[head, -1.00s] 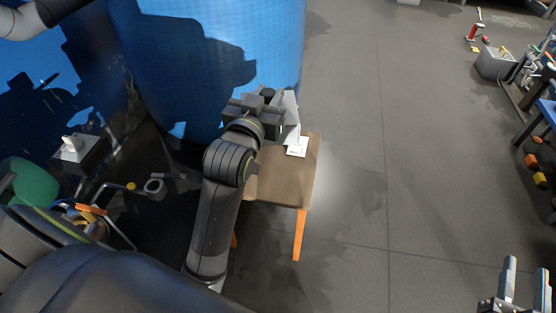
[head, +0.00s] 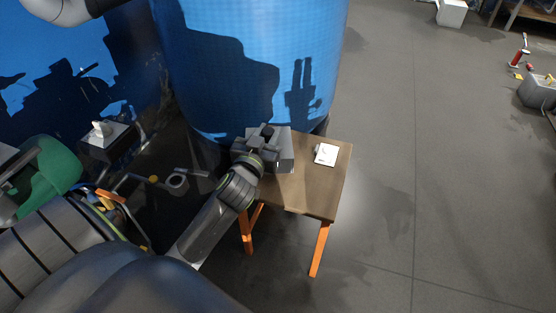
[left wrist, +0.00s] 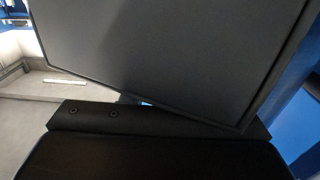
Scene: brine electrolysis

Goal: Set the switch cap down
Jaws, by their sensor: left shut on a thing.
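My left gripper (head: 268,148) is shut on a grey, box-shaped piece, which I take to be the switch cap (head: 285,150). The cap is over the back left part of a small brown table (head: 308,192). I cannot tell whether it touches the tabletop. In the left wrist view the cap is a large dark, tilted panel (left wrist: 165,50) filling the top, with the dark gripper body (left wrist: 110,117) below it. The fingertips are hidden. My right gripper is not in view.
A white plate or card (head: 326,155) lies on the table, right of the cap. The table's front is bare. A large blue tank (head: 260,60) stands close behind. A dark box (head: 108,142) with a white top piece stands at left. Open floor lies right.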

